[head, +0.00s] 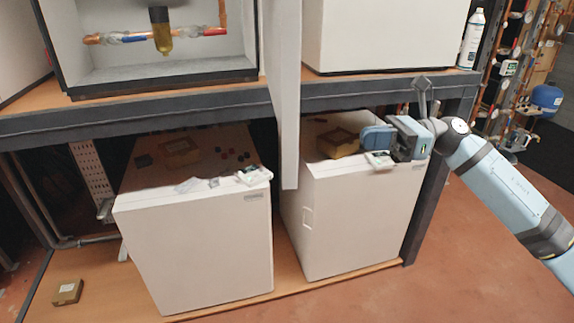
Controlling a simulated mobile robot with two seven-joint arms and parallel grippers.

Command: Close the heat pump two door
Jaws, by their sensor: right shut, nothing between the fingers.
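The open white heat pump (160,74) stands on the upper shelf at top left, with copper pipes and a yellow-brown part (160,30) showing inside. Its white door (286,95) stands open at the cabinet's right side. I see it nearly edge-on, reaching down past the shelf edge, its top cut off by the picture. No number shows on it. My right gripper (366,144) is shut and empty, to the right of the door and apart from it, above the lower right white unit. My left gripper is not in view.
A closed white unit (385,35) stands on the upper shelf to the right of the door. Two white units (200,250) (350,220) stand below, with boxes and small parts on top. A grey shelf beam (130,118) runs across. The floor at lower right is clear.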

